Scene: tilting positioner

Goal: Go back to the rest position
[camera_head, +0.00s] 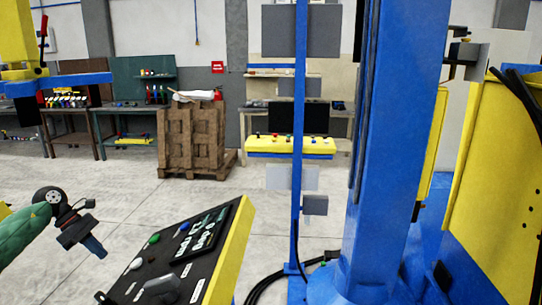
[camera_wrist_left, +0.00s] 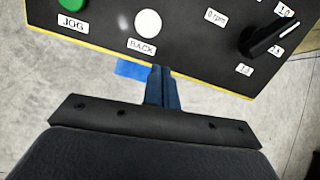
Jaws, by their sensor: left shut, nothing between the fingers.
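My left gripper (camera_head: 97,249) is at the lower left of the head view, its blue fingers shut and empty. It is to the left of the black control panel (camera_head: 188,271) with yellow sides, and looks apart from it. In the left wrist view the shut fingers (camera_wrist_left: 160,88) point toward the panel's yellow edge, below the white BACK button (camera_wrist_left: 147,22). The green JOG button (camera_wrist_left: 72,3) is at the upper left and a black speed knob (camera_wrist_left: 268,40) at the right. My right gripper is not in view.
A blue post (camera_head: 299,140) and a thick blue column (camera_head: 398,130) stand to the right of the panel, with black cables (camera_head: 270,281) on the floor. A yellow machine part (camera_head: 495,190) fills the right side. Stacked wooden pallets (camera_head: 190,140) stand behind. The floor between is clear.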

